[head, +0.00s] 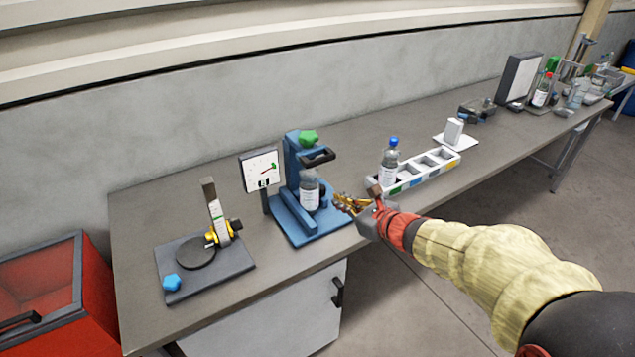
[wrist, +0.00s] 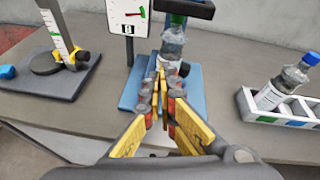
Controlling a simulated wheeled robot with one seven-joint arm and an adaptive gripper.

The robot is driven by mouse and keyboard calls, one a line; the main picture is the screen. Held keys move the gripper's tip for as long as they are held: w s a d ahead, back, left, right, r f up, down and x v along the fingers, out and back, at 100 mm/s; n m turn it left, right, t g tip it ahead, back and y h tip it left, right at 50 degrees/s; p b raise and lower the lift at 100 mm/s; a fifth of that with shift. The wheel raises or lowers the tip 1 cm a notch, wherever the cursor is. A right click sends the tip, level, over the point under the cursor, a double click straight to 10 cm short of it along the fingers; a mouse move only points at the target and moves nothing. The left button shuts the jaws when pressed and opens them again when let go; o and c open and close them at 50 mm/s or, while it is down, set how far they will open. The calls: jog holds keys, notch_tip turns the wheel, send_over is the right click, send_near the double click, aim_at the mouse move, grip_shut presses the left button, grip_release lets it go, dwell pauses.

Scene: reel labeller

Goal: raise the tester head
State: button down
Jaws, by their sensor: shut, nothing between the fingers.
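The blue tester (head: 292,172) stands near the table's front edge, with a green knob (head: 308,137) on top. Its dark tester head (head: 319,157) juts out above a clear labelled bottle (head: 310,192) standing on the blue base. In the wrist view the head (wrist: 190,8) is at the top edge, partly cut off, over the bottle (wrist: 173,45). My gripper (head: 339,203) is shut and empty, low in front of the bottle and below the head. In the wrist view its fingertips (wrist: 158,75) overlap the bottle's lower part; I cannot tell whether they touch it.
A dial panel (head: 262,170) stands left of the tester. Further left is a dark stand (head: 205,265) with an upright scale and a blue knob. A white rack (head: 430,172) with a blue-capped bottle (head: 389,160) stands to the right. Bare tabletop lies behind the tester.

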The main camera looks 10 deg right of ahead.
jog(key=m, duration=0.1)
jog(key=w+d+r+m, duration=0.1)
jog(key=shift+d+m+t+h, duration=0.15)
jog(key=shift+m+t+h, duration=0.15)
jog(key=shift+t, duration=0.1)
jog(key=b+x, duration=0.4)
jog(key=x, duration=0.6)
jog(key=shift+s+r+p, duration=0.1)
jog(key=shift+r+p, duration=0.4)
jog(key=shift+r, duration=1.5)
jog(key=shift+r+p, duration=0.15)
jog(key=shift+p, duration=0.2)
